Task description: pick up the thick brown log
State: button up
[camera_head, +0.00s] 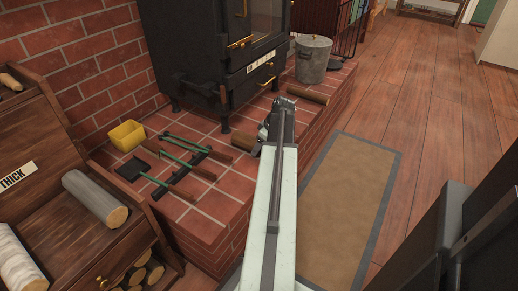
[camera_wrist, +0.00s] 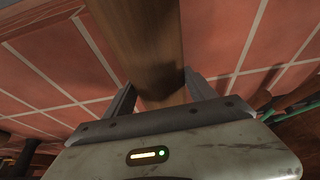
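My gripper (camera_head: 264,135) reaches down over the brick hearth at the end of my arm. In the wrist view a brown log (camera_wrist: 145,45) runs down from the top edge to between the two fingers of my gripper (camera_wrist: 159,85). The fingers stand apart, one at each side of it, very near its sides. I cannot tell whether they press on it. In the head view one brown log (camera_head: 243,141) shows just left of my gripper, and another brown piece (camera_head: 308,95) lies beyond it to the right, partly behind my arm.
Fire tools (camera_head: 184,165) with green shafts and a yellow box (camera_head: 126,135) lie left on the hearth. A black stove (camera_head: 215,45) and a grey bucket (camera_head: 313,60) stand behind. A wooden rack labelled THICK holds a grey log (camera_head: 95,198). The right floor is clear around a mat (camera_head: 345,210).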

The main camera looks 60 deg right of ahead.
grip_shut()
jog(key=shift+r+p, duration=0.6)
notch_tip(320, 180, up, 3)
jog(key=p, duration=0.2)
jog(key=shift+f+p, duration=0.1)
jog(key=shift+p, duration=0.3)
jog(key=s+a+r+p, duration=0.1)
jog(key=s+a, duration=0.1)
jog(key=s, duration=1.4)
notch_tip(320, 180, up, 42)
jog(key=p, duration=4.2)
jog(key=shift+r, duration=0.15)
jog(key=shift+w+d, duration=0.1)
